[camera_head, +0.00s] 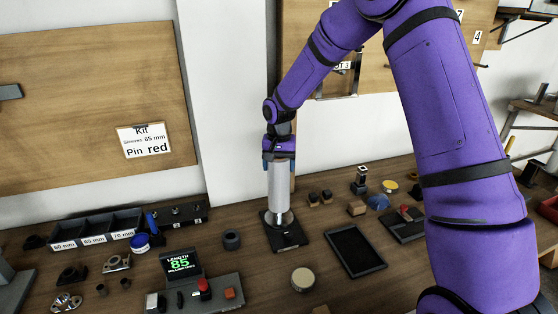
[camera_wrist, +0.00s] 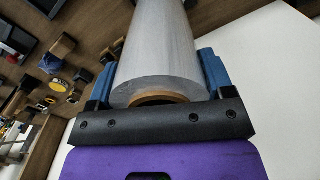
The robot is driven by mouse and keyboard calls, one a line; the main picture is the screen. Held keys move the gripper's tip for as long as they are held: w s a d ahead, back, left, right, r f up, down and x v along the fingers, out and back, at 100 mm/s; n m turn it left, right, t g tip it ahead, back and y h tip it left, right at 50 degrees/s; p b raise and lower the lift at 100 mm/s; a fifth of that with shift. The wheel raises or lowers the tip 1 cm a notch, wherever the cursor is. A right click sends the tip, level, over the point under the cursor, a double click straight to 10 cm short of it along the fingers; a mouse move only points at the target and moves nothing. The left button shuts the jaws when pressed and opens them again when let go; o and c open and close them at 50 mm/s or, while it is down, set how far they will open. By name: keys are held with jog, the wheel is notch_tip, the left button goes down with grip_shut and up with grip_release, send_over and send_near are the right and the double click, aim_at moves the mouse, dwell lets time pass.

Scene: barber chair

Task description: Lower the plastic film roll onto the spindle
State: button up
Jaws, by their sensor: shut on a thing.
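The plastic film roll (camera_head: 279,190) is a pale grey cylinder, held upright in the head view. My gripper (camera_head: 279,163) is shut on its upper end with blue fingers on both sides. In the wrist view the film roll (camera_wrist: 165,45) lies between the fingers, and its brown core ring (camera_wrist: 157,99) shows at the near end.
A black ring (camera_head: 232,240) and a control box with an "85" display (camera_head: 181,264) stand left of the base. A black tray (camera_head: 354,250) lies to the right, a tan round disc (camera_head: 303,279) in front. Small blocks (camera_head: 320,197) sit close behind.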

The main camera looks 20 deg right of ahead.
jog(key=shift+f, duration=1.7)
jog(key=shift+s+f, duration=0.4)
jog(key=shift+f, duration=0.35)
jog(key=o, duration=1.7)
jog(key=shift+d, duration=0.1)
jog(key=r, duration=1.2)
jog(key=shift+w+r, duration=0.3)
jog(key=shift+r, duration=0.1)
